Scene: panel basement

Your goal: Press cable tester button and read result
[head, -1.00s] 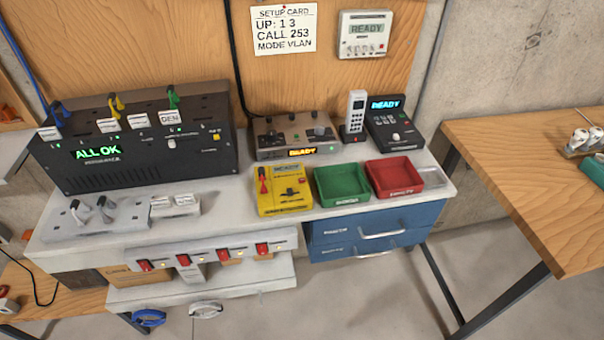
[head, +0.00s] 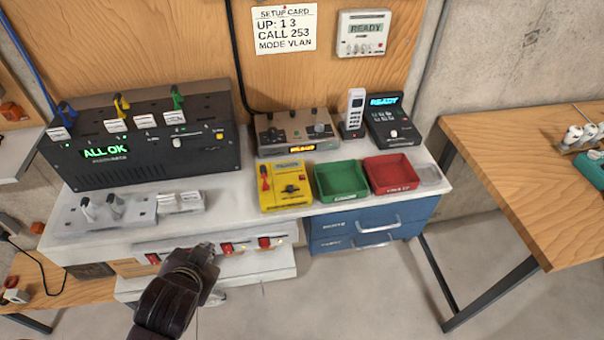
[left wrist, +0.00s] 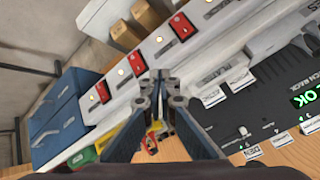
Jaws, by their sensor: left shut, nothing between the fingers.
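A yellow handheld unit (head: 286,188), which looks like the cable tester, lies on the white bench just left of the green tray. It has a small display at its top, a dark control in its middle and a red clip at its left side. Its display text is too small to read now. My left gripper (head: 208,252) is shut and empty, in front of the bench's lower strip of red switches, apart from the yellow unit and lower left of it. In the left wrist view its closed fingertips (left wrist: 161,82) show before the switch strip. My right gripper is not in view.
A black rack unit (head: 140,140) reads ALL OK. A brown box (head: 292,135), a handset and a black phone base stand behind. Green (head: 340,181) and red (head: 391,174) trays sit right of the yellow unit. Floor at right is clear.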

